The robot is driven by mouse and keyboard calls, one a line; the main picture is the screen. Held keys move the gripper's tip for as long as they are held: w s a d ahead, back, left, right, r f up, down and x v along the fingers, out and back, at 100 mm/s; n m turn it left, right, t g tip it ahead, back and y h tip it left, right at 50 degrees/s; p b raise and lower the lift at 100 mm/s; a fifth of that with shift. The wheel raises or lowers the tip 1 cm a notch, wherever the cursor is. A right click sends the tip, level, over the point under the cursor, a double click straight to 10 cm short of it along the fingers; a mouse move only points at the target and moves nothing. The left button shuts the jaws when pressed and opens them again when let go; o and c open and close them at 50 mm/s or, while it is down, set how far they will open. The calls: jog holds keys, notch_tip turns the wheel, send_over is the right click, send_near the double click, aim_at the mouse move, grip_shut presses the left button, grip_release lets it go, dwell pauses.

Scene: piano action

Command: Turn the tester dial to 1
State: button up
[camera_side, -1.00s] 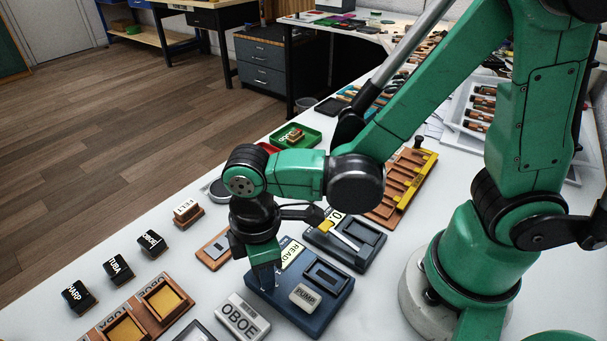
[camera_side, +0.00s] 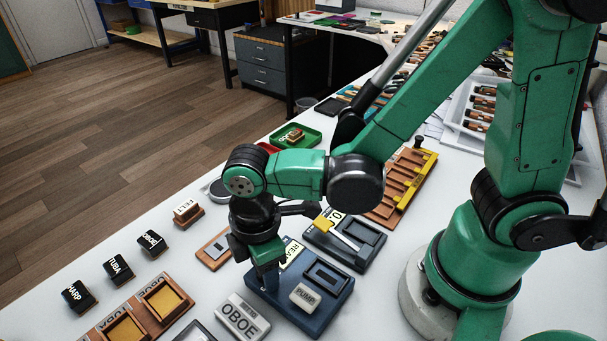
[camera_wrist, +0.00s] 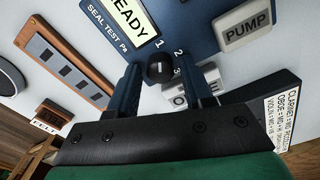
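The tester is a dark blue box (camera_side: 322,316) with a READY display (camera_side: 291,252) and a grey PUMP key (camera_side: 305,297). Its dial, a small black round knob (camera_wrist: 160,68), shows in the wrist view with 1, 2 and 3 printed around it. A short light mark is on the knob; I cannot tell which number it points to. My gripper (camera_wrist: 162,76) is over the dial, pointing down, with its blue fingers apart on either side of the knob. Narrow gaps seem to show beside the knob. In the side view my gripper (camera_side: 266,282) hides the dial.
A FELT block (camera_side: 187,212) stands farther left on the white table.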

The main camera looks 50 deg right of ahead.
jog(key=shift+o, duration=0.8)
jog(key=shift+r, duration=2.8)
jog(key=w+d+r+m+t, duration=0.1)
jog(key=d+r+m+t, duration=0.1)
jog(key=d+m, duration=0.4)
jog(key=w+d+r+m+t, duration=0.2)
jog(key=d+r+m+t, duration=0.1)
jog(key=d+m+t, duration=0.2)
jog(key=d+m, duration=0.2)
jog(key=shift+w+d+r+m, duration=0.2)
jog(key=shift+d+m, duration=0.1)
jog(key=shift+d, duration=0.1)
